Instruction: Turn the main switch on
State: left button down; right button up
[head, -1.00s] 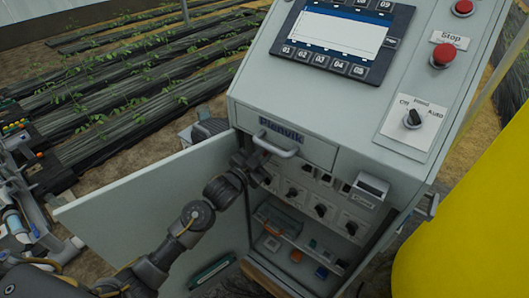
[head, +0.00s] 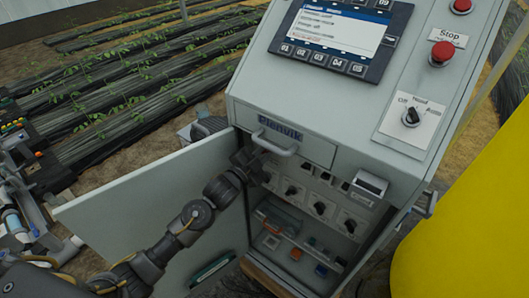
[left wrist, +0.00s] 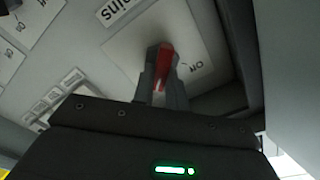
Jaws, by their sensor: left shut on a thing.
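The main switch (left wrist: 165,62) is a red handle on a pale square plate (left wrist: 195,42), seen in the left wrist view. A label above the plate appears to read "Mains", upside down in this view. My left gripper (left wrist: 159,78) is shut on the red handle, one dark finger on each side. In the head view my left gripper (head: 252,165) is inside the open cabinet at its upper left, under the front handle. The switch is hidden behind it there. The screen (head: 337,27) on the sloping panel shows a blue header and lines of text. My right gripper is not in view.
The open cabinet door (head: 150,190) stands to the left of my arm. Several black knobs (head: 319,208) sit right of my gripper. A front handle (head: 274,148) juts out above. A yellow tank (head: 465,225) stands at right.

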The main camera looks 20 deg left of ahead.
pick_arm(q)
jog(key=c, duration=1.4)
grip_release()
jog(key=b+v, duration=0.2)
jog(key=v, duration=0.9)
jog(key=shift+d, duration=0.1)
